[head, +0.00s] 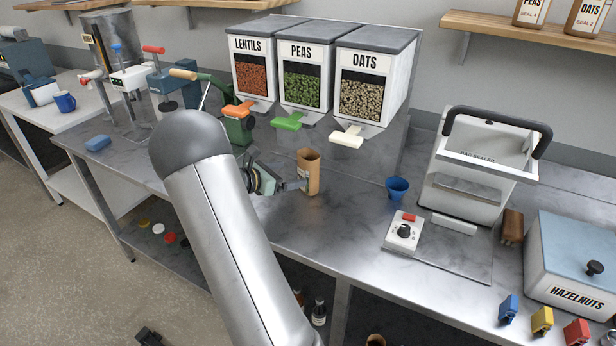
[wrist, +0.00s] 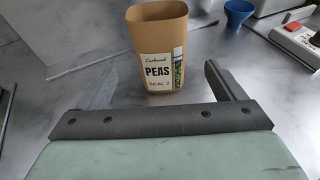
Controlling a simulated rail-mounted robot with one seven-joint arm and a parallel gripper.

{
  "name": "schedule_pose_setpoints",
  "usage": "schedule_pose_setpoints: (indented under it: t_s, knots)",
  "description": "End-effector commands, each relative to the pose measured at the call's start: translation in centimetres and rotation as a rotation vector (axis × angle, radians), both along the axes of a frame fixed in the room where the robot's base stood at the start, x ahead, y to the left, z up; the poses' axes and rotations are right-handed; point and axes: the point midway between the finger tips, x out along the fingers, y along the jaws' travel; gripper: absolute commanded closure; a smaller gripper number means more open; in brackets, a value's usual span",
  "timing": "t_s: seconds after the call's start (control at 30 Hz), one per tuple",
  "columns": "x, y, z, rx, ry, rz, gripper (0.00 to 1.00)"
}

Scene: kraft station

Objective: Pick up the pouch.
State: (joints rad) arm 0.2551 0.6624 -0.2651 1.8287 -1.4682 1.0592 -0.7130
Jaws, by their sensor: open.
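The pouch (head: 309,172) is a brown kraft pouch that stands upright on the metal counter, its top open. In the wrist view the pouch (wrist: 157,50) shows a label reading PEAS, SEAL 2. My gripper (head: 296,186) is low over the counter, just left of the pouch in the head view. In the wrist view my gripper (wrist: 162,78) has its two fingers spread wide, with the pouch ahead and between their directions. The gap between them looks empty. My arm hides part of the counter in the head view.
Dispensers for lentils, peas (head: 302,88) and oats stand behind the pouch. A blue funnel cup (head: 397,188) is to its right, then the bag sealer (head: 470,175) and its control box (head: 403,232). A hazelnuts bin (head: 575,265) stands far right.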

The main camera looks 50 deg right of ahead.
Motion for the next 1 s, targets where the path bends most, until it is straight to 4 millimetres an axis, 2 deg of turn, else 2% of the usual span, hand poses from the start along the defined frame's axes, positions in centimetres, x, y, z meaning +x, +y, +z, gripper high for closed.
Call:
schedule_pose_setpoints:
  t_s: [0.1, 0.2, 0.47, 0.7, 1.0]
  knots:
    - [-0.7, -2.4, -0.6, 0.002, 0.003, -0.003, 0.11]
    - [-0.9, -3.7, -1.0, 0.000, 0.000, -0.003, 0.11]
    - [-1.3, -5.5, -1.4, 0.001, 0.000, -0.002, 0.11]
    - [-2.2, -8.9, -2.1, 0.002, -0.001, -0.003, 0.11]
    - [-2.2, -9.7, -2.5, 0.000, -0.002, 0.000, 0.11]
